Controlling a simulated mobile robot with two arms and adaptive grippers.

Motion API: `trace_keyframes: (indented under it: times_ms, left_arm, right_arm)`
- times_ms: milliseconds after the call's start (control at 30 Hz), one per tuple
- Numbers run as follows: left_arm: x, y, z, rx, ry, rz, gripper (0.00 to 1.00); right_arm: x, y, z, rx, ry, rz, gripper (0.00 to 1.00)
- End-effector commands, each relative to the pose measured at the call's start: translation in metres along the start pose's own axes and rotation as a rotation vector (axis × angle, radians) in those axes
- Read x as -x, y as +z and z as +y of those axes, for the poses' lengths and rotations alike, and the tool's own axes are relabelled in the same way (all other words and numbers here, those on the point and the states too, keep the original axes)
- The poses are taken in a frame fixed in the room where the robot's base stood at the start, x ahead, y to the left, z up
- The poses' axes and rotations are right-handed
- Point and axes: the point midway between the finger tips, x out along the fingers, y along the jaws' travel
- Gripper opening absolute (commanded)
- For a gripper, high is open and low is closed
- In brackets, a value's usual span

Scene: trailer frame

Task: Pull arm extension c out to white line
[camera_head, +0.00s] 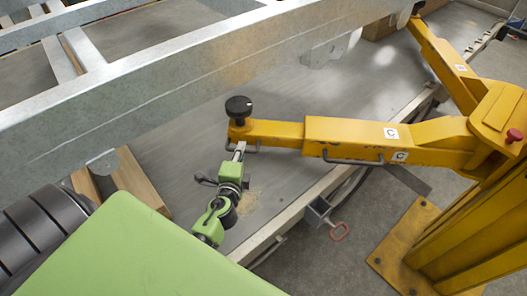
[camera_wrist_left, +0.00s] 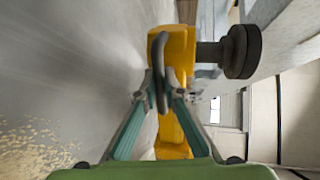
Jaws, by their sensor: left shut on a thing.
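The yellow lift arm marked C (camera_head: 350,133) reaches left from the yellow post. Its narrower extension c (camera_head: 275,130) sticks out of the sleeve's left end and carries a round black pad (camera_head: 238,106). I cannot make out a white line on it. My left gripper (camera_head: 240,150) is at the extension's outer end, shut on the grey bar handle (camera_wrist_left: 160,75) on its side. In the left wrist view the teal fingers (camera_wrist_left: 162,95) meet at that handle, with the yellow extension end (camera_wrist_left: 181,52) behind it and the black pad (camera_wrist_left: 241,52) to the right. My right gripper is not in view.
A galvanized trailer frame (camera_head: 170,90) crosses above, at the upper left. Another yellow arm (camera_head: 442,62) runs to the back from the post (camera_head: 470,235). A wooden block (camera_head: 143,180) lies at left. Grey floor around the pad is clear.

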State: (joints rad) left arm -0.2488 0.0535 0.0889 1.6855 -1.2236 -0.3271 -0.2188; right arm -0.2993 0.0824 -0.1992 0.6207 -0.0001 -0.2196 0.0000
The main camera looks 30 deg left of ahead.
Motion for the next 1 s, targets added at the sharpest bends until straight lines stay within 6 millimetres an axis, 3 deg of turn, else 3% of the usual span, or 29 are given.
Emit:
trace_keyframes:
  times_ms: [33,100,400,600,900,1000]
  left_arm:
    - [0.0,0.027,0.001,-0.011,0.002,-0.025,0.0]
    - [0.0,0.044,0.001,-0.01,0.002,-0.025,0.0]
    - [0.0,0.095,0.001,-0.005,0.003,-0.024,0.0]
    - [0.001,0.105,0.001,-0.003,0.002,-0.022,0.0]
    - [0.001,0.105,0.001,-0.002,0.002,-0.02,0.0]
    - [0.001,0.104,0.001,-0.002,0.002,-0.019,0.25]
  right_arm:
    - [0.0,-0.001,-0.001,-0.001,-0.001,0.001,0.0]
    - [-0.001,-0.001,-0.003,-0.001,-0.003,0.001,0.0]
    - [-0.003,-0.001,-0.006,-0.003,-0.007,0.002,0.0]
    - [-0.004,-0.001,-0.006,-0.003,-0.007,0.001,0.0]
    - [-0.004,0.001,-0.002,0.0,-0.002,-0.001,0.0]
    - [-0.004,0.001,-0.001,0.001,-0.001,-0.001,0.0]
